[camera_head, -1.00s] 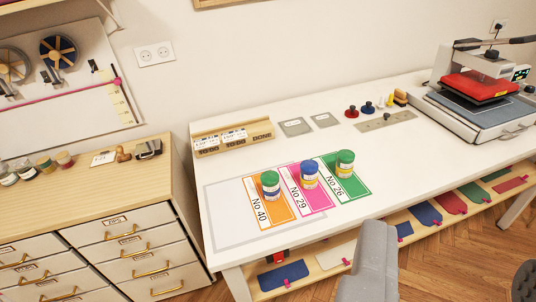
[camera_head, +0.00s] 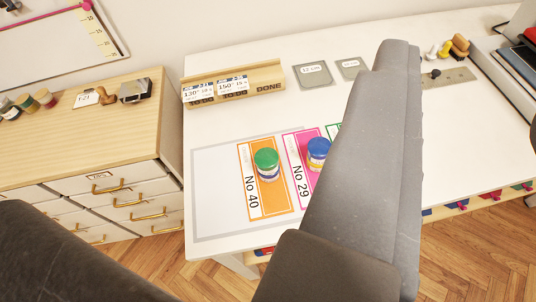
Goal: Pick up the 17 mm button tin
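No tin has a readable 17 mm mark, so I cannot tell which one is the 17 mm button tin. A round tin with a green lid (camera_head: 267,164) stands upright on the orange No 40 card (camera_head: 254,206). A tin with a blue lid (camera_head: 318,152) stands on the pink No 29 card (camera_head: 302,186), partly behind my grey arm. Only a green edge of the third card (camera_head: 333,132) shows; its tin is hidden. Small lidded jars (camera_head: 45,98) stand on the wooden cabinet at left. My gripper's fingertips do not show; large grey parts of my arm cross the view.
The white table (camera_head: 225,148) has bare room left of the cards. A wooden holder (camera_head: 262,80) with labels stands behind them, beside grey plates (camera_head: 314,75). Stamps (camera_head: 458,46) stand at the back right. The wooden cabinet (camera_head: 75,145) borders the table at left.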

